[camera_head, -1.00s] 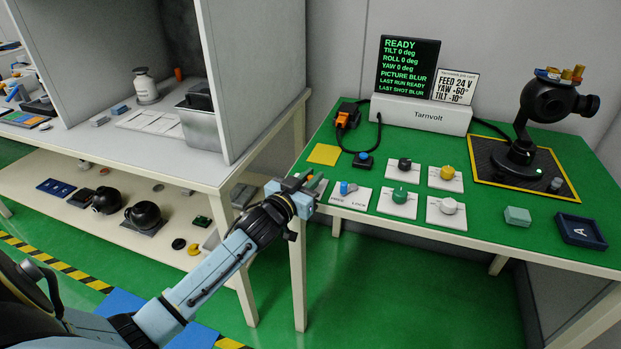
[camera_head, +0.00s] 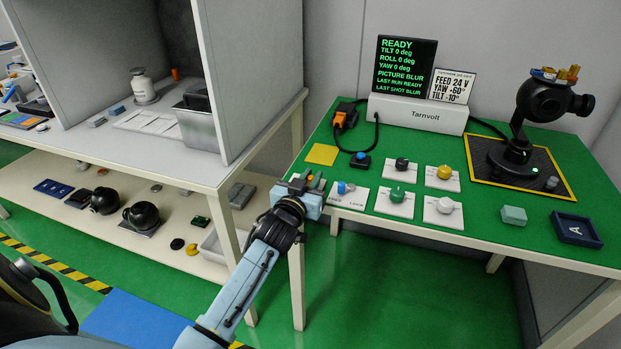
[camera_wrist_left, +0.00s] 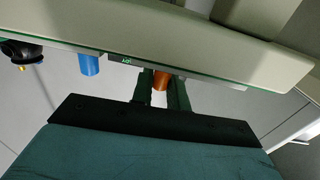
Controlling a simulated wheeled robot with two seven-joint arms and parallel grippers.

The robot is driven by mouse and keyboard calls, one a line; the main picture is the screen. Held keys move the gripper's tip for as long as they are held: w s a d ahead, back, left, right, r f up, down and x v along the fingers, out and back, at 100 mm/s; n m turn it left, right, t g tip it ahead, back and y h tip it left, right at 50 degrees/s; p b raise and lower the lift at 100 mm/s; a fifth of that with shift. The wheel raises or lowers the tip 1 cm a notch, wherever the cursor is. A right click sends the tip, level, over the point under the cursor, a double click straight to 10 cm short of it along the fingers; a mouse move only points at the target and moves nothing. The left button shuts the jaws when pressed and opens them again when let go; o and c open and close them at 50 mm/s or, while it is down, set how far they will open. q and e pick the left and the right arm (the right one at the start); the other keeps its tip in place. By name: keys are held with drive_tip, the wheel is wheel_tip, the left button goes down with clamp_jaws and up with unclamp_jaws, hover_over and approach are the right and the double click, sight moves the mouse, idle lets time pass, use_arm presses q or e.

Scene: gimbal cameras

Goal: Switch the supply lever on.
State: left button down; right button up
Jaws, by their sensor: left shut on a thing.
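My left gripper (camera_head: 308,184) is at the front left corner of the green table, just left of the FREE/LOCK plate (camera_head: 345,197). In the left wrist view its two dark fingers (camera_wrist_left: 161,88) are shut on a short orange-brown lever (camera_wrist_left: 161,81), which I take to be the supply lever. The blue lever (camera_head: 343,187) of the FREE/LOCK plate stands close by on the right. My right gripper is not in view.
Black (camera_head: 401,164), yellow (camera_head: 444,172), green (camera_head: 397,194) and white (camera_head: 445,205) knobs stand right of the gripper. The display (camera_head: 405,65) reads READY. The camera gimbal (camera_head: 540,105) stands at the back right. A cream table (camera_head: 180,165) is close on the left.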

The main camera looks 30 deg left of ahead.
use_arm(q)
drive_tip(key=c, duration=1.5)
unclamp_jaws()
drive_tip(key=shift+o, duration=0.2)
